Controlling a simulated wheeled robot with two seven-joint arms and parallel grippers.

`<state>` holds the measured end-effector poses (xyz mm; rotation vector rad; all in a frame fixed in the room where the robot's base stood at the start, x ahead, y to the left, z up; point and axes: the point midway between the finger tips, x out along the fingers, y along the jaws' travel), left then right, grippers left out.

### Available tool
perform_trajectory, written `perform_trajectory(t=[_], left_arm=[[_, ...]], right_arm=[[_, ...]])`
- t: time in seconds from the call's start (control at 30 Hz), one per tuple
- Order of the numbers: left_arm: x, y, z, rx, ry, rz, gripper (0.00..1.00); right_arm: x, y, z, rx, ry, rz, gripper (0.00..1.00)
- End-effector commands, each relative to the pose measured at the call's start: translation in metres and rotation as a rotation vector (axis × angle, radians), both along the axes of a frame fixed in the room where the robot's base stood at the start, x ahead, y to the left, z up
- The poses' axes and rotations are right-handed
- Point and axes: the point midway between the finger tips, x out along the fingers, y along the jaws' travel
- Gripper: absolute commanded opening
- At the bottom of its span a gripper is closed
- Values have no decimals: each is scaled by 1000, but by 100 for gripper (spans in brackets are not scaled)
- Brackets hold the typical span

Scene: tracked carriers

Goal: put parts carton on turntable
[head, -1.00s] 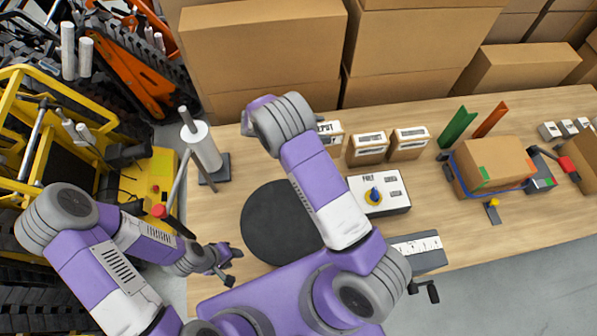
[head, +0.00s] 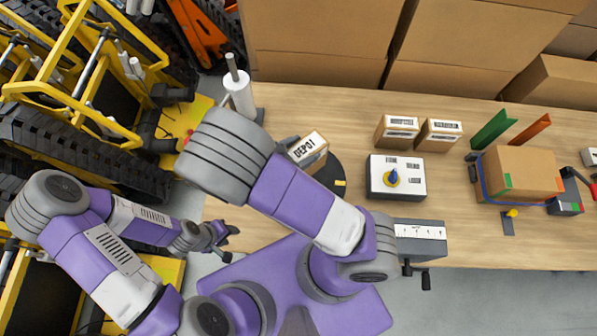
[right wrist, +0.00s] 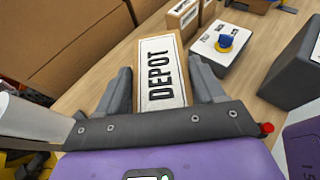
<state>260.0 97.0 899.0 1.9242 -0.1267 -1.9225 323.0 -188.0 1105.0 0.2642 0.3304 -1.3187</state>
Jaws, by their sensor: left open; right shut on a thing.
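A small brown carton (head: 311,151) with a white label reading DEPOT is held in my right gripper (right wrist: 160,75). In the right wrist view the carton (right wrist: 161,70) sits between the two grey fingers. In the head view it appears over the edge of the dark round turntable (head: 329,170); I cannot tell whether it touches. My right arm hides much of the turntable. Two similar cartons stand farther right, the left one (head: 397,131) and the right one (head: 438,134); their labels are too small to read. My left gripper (head: 220,240) is open and empty near the table's left edge.
A white box with a blue knob (head: 392,178) stands right of the turntable. A white roll on a post (head: 239,95) stands at the back left. A strapped carton (head: 522,172) and green and orange plates (head: 494,129) are to the right. Large boxes line the back.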

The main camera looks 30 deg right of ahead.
Motion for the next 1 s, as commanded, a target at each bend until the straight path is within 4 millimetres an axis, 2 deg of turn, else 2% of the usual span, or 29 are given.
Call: perform_trajectory(t=[0.1,0.2,0.37,0.6,0.73,1.0], left_arm=[[0,0,-3,0,0,0,43],[0,0,-4,0,0,0,43],[0,0,-5,0,0,0,43],[0,0,-7,0,0,0,43],[0,0,-7,0,0,0,43],[0,0,-8,0,0,0,43]], right_arm=[[0,0,-22,-7,3,1,0],[1,0,-36,-6,3,3,0],[1,1,-47,-3,1,3,0],[1,0,-78,-6,3,3,0],[1,0,-86,-3,2,2,0],[1,1,-87,-2,1,2,0]])
